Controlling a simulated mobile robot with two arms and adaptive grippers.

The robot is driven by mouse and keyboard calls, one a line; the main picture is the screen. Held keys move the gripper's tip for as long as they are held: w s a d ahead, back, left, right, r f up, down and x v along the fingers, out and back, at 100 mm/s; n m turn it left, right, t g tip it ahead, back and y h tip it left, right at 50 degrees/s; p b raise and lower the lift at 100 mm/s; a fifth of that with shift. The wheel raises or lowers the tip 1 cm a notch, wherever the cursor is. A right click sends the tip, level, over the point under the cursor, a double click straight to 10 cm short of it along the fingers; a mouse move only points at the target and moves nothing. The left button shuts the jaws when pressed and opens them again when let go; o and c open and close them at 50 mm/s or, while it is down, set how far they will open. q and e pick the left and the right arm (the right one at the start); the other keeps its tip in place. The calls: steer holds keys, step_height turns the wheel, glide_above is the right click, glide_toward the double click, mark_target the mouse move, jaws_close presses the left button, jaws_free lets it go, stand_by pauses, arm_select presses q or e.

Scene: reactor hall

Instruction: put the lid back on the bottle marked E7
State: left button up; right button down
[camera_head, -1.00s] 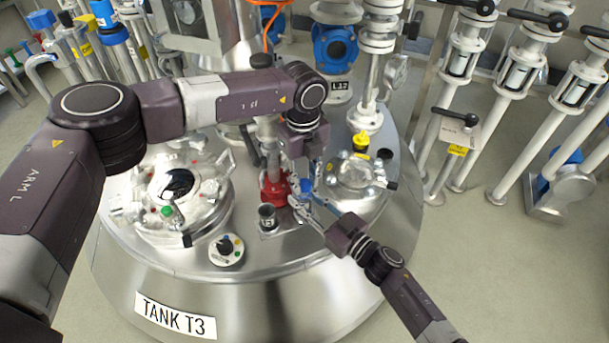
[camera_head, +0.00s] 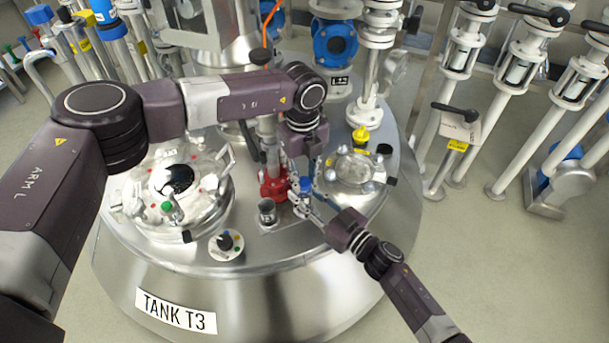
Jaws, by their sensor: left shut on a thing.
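My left gripper (camera_head: 304,181) points down over the tank top, shut on a small blue lid (camera_head: 306,184). Just below the lid stands a small clear or metallic bottle (camera_head: 300,210), partly hidden by the fingers; its marking is too small to read. I cannot tell whether the lid touches the bottle's mouth. My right gripper (camera_head: 309,201) reaches in from the lower right with its fingertips beside the bottle. Whether its fingers close on the bottle is not clear.
A small open dark cup (camera_head: 268,212) stands just left of the bottle, with a red fitting (camera_head: 273,187) behind. A round hatch (camera_head: 178,182) lies to the left and a flange with a yellow cap (camera_head: 361,136) to the right.

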arm_select(q)
steer(key=shift+a+f, duration=0.1)
steer(key=shift+f, duration=0.2)
